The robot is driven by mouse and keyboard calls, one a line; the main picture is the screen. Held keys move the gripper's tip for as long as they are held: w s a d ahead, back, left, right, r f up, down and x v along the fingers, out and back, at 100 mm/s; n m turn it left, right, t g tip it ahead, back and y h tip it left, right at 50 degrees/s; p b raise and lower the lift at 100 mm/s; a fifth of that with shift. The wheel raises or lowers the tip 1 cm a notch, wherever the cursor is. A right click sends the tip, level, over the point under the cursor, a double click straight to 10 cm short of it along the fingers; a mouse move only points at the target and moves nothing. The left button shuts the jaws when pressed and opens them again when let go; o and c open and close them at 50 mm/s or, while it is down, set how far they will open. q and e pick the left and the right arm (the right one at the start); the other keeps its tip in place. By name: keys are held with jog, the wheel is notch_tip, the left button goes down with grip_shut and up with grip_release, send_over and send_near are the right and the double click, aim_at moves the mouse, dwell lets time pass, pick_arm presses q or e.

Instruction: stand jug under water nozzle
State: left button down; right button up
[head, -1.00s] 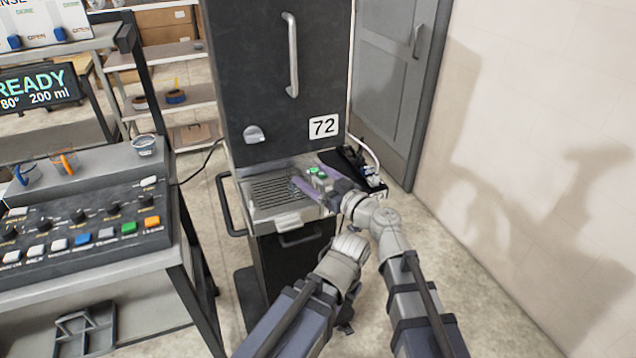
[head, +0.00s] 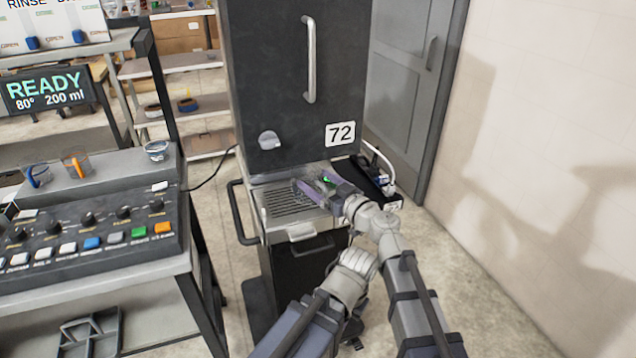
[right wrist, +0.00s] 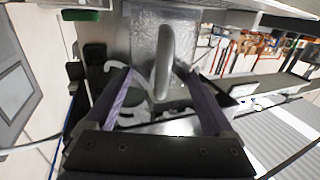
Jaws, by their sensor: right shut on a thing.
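My right gripper (head: 318,190), with purple fingers, is over the right part of the drip tray (head: 272,216) of the tall dark dispenser (head: 280,90) numbered 72. In the right wrist view its fingers (right wrist: 163,90) are shut on the handle of a clear jug (right wrist: 146,40). In the head view the jug is hard to make out against the grate. I cannot tell whether its base touches the tray. No water nozzle shows clearly. My left arm hangs low in front of the dispenser, its gripper mostly hidden.
A black box (head: 375,178) with small items sits right of the dispenser. A side rail (head: 240,212) sticks out from the dispenser's left. A wall is at the right, with open floor before it.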

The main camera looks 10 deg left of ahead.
jog(key=shift+f+b, duration=0.65)
jog(key=o, duration=1.4)
